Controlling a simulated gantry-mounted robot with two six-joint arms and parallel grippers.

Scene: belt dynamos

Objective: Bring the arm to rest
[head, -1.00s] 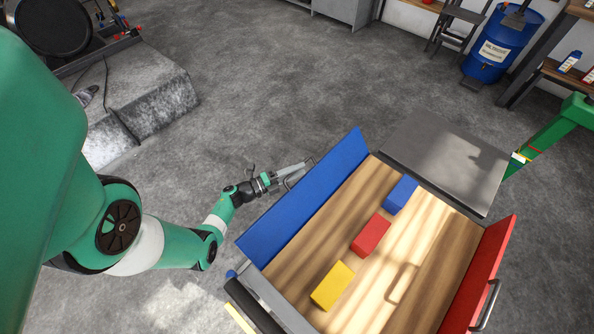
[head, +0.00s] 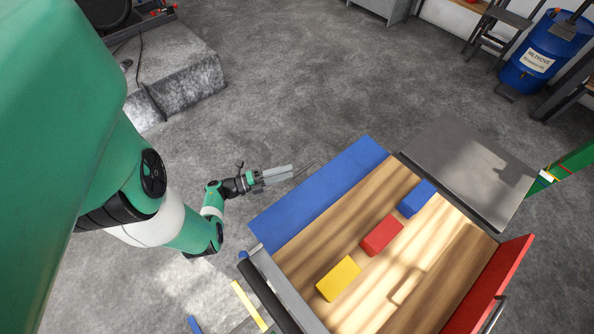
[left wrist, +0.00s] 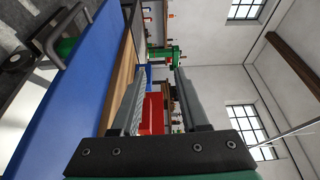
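My left gripper (head: 291,172) is at the end of the green left arm, over the floor just left of the blue panel (head: 318,193) of the cart. In the left wrist view its two fingers (left wrist: 160,100) stand apart with nothing held between them. The blue panel leans outward along the left side of the wooden top, and a handle (left wrist: 62,38) on it shows in the wrist view.
A blue block (head: 417,197), a red block (head: 382,234) and a yellow block (head: 338,278) lie on the wooden top (head: 410,240). A red panel (head: 490,285) stands on its right side. A blue barrel (head: 548,50) is at back right. Grey floor is clear behind the gripper.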

